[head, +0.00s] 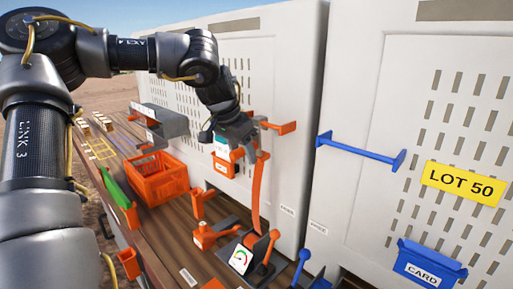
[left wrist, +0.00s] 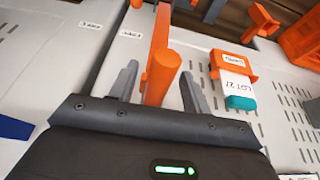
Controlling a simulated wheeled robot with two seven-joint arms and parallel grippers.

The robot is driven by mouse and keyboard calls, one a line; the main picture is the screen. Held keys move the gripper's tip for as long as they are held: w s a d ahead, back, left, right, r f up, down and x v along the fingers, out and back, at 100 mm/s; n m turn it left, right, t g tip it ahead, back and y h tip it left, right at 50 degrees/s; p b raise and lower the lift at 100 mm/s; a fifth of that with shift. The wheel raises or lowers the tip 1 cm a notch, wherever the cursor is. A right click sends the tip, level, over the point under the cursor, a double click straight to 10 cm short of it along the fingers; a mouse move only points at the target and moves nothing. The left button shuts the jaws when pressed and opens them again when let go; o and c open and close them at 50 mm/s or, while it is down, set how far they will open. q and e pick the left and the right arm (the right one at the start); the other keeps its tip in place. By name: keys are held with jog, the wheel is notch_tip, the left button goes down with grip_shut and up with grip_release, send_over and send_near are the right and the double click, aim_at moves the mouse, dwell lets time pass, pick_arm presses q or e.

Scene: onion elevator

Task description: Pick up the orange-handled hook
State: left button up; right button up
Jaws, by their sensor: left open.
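My left gripper (head: 245,142) is open in front of the left white cabinet, high above the bench. In the left wrist view, a round orange handle (left wrist: 162,75) stands between its two grey fingers, with visible gaps on both sides. A long orange strip (head: 257,195) runs down from beside the gripper toward the bench in the head view. The strip and handle appear to belong together, but their join is partly hidden. I cannot make out a hook end. My right gripper is not in view.
An orange bracket (head: 282,127) sticks out beside the gripper. An orange holder with a LOT 21 card (left wrist: 235,85) is close by. Below are an orange crate (head: 158,178) and a gauge (head: 240,259) on the bench. A blue bar (head: 362,150) is on the right cabinet.

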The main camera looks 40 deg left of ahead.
pick_arm(q)
jog(key=shift+s+d+r, duration=0.1)
jog(key=shift+s+d, duration=0.05)
jog(key=c, duration=0.3)
jog(key=shift+c, duration=1.4)
jog(key=c, duration=0.5)
grip_shut()
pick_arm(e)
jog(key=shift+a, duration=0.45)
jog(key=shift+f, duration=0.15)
